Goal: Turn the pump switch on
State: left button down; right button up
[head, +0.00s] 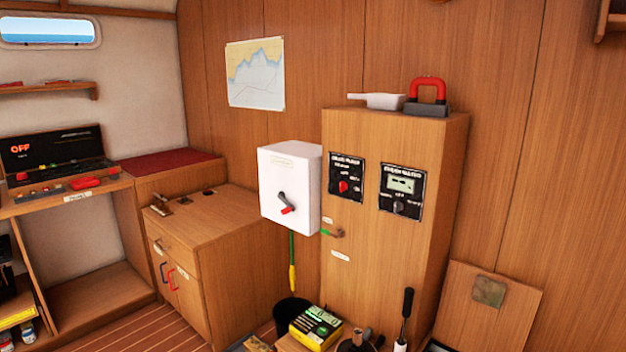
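A wooden cabinet (386,270) stands against the panelled wall at right of centre. On its front is a black switch panel (346,172) with a red knob (343,186); its heading may read "bilge pump" but is blurred. Right of it is a second black panel (402,207) with a small pale display (400,183) and a dark knob (398,207). Which marked position the red knob points to is too small to tell. Neither of my grippers is in view.
A white box (277,195) with a red-tipped lever (287,209) juts out left of the cabinet. A brass valve (338,233) sits below the panels. A yellow box (316,326), tools and a black bucket (291,313) crowd the cabinet's foot. Floor (150,331) shows at lower left.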

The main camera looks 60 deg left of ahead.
aim_at(343, 186)
jog(key=u, duration=1.9)
